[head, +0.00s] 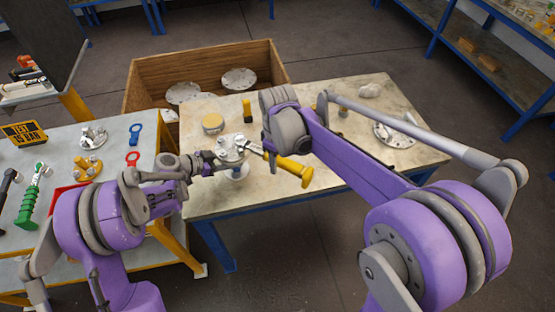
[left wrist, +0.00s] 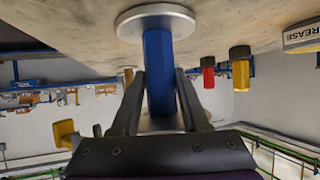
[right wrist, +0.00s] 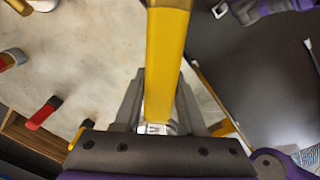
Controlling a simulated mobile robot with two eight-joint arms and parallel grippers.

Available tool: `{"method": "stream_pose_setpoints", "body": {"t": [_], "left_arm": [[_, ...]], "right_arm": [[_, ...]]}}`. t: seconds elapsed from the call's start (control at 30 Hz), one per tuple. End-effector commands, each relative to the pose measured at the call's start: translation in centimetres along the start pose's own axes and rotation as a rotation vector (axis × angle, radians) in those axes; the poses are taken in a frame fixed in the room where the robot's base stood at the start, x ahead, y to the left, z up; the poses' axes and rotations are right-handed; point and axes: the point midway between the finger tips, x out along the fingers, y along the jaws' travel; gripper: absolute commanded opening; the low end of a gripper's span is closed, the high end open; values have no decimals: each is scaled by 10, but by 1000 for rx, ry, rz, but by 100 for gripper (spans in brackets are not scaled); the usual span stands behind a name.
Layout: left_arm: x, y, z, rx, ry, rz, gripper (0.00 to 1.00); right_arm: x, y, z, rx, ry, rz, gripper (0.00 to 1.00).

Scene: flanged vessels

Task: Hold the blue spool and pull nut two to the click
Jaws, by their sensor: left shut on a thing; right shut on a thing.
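The blue spool (left wrist: 158,70) stands between the fingers of my left gripper (left wrist: 160,95) in the left wrist view, with a grey disc flange (left wrist: 155,18) at its end against the table. In the head view the spool's metal top flange (head: 232,148) shows beside my left gripper (head: 212,163); its blue body is mostly hidden. My right gripper (right wrist: 160,110) is shut on the yellow handle (right wrist: 168,50) of a wrench. In the head view the handle (head: 292,171) slants down right from the flange, and my right gripper (head: 270,150) is partly behind my arm. Which nut is nut two cannot be told.
A grease tin (head: 213,124) and a yellow-black upright piece (head: 247,111) stand behind the spool on the table (head: 345,95). Another flanged part (head: 393,136) is at the right. A wooden crate (head: 200,57) stands behind. A side table with tools (head: 95,190) is at left.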

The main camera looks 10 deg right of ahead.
Motion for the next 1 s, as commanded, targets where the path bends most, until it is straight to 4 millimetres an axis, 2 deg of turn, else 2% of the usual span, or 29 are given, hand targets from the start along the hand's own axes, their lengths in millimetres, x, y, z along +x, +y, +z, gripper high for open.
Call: {"method": "stream_pose_setpoints", "body": {"t": [0.17, 0.37, 0.47, 1.0], "left_arm": [[0, 0, 0, -1, 0, -1, 0], [0, 0, 0, -1, 0, -1, 0], [0, 0, 0, -1, 0, -1, 0], [0, 0, 0, -1, 0, -1, 0]], "right_arm": [[-1, -1, 0, 9, 0, 0, 0], [0, -18, -1, 131, 0, 0, 0], [-1, -17, -1, 141, 0, 0, 0], [-49, -17, -1, 140, 0, 0, 0]]}}
